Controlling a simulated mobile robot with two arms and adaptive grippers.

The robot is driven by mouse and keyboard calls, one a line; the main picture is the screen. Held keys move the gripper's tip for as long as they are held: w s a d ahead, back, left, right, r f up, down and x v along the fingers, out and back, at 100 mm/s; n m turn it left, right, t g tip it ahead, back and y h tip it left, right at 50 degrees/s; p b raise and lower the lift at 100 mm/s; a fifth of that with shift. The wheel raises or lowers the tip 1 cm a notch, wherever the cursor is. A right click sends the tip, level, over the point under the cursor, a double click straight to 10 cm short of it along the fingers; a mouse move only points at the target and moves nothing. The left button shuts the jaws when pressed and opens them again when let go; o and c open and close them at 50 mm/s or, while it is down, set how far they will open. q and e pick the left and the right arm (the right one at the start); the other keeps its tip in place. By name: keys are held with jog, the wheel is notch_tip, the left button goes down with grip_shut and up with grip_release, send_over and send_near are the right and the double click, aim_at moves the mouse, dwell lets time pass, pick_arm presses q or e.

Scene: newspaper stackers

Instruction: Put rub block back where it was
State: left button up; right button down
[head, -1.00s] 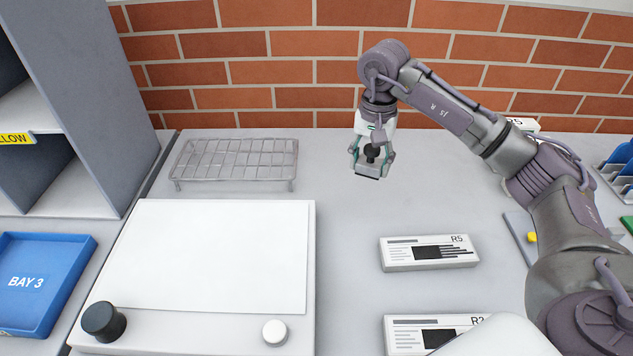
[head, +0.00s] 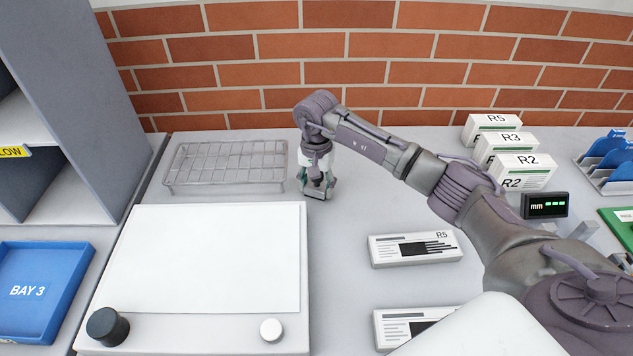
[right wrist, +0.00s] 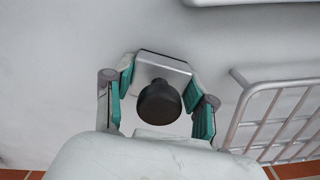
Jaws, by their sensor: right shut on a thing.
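The rub block (right wrist: 160,70) is a pale flat block with a round black knob. My right gripper (head: 318,190) is shut on it, with teal-lined fingers on either side of the block and knob in the right wrist view (right wrist: 160,98). In the head view the block is mostly hidden between the fingers. The gripper is over the grey bench, just right of the wire rack (head: 226,166) and beyond the white plate's far right corner. I cannot tell whether the block touches the bench. My left gripper is out of view.
A large white plate (head: 200,260) with a black knob (head: 107,326) lies in front. Printed R5 block (head: 415,248) lies right of it. Several labelled boxes (head: 505,150) and a small display (head: 545,205) stand behind my arm. Bench between gripper and R5 block is clear.

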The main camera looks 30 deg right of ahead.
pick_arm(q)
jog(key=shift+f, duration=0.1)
pick_arm(e)
jog(key=shift+r, duration=0.1)
jog(key=shift+c, duration=1.8)
grip_release()
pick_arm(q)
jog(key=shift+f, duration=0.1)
pick_arm(e)
jog(key=shift+r, duration=0.45)
pick_arm(q)
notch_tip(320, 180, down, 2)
jog(key=b, duration=0.2)
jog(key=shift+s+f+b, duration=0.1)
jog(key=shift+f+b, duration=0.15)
jog(key=shift+b, duration=0.15)
pick_arm(e)
notch_tip(320, 180, up, 11)
jog(key=shift+r, duration=0.1)
